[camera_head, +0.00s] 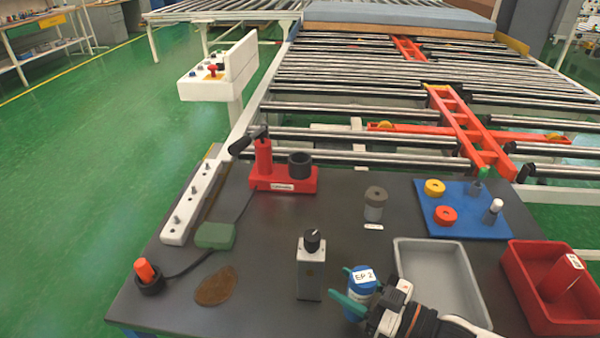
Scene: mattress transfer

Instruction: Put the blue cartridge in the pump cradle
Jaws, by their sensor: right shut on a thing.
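The blue cartridge (361,278) has a white label reading "EP 2" on top and stands about upright near the table's front, right of centre. My right gripper (350,290) comes in from the lower right. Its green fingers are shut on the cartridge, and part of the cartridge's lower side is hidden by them. I cannot tell whether its base touches the table. The red pump (283,182) stands at the table's back left, with a black lever. Its black round cradle (300,164) is on the right of its base and looks empty. My left gripper is not in view.
A silver box with a black knob (311,268) stands left of the cartridge. A grey cylinder (375,207) is behind it. A grey tray (437,250), red bin (520,275) and blue mat (440,222) lie right. A brown stain (215,286) marks the table's left. The table's middle is clear.

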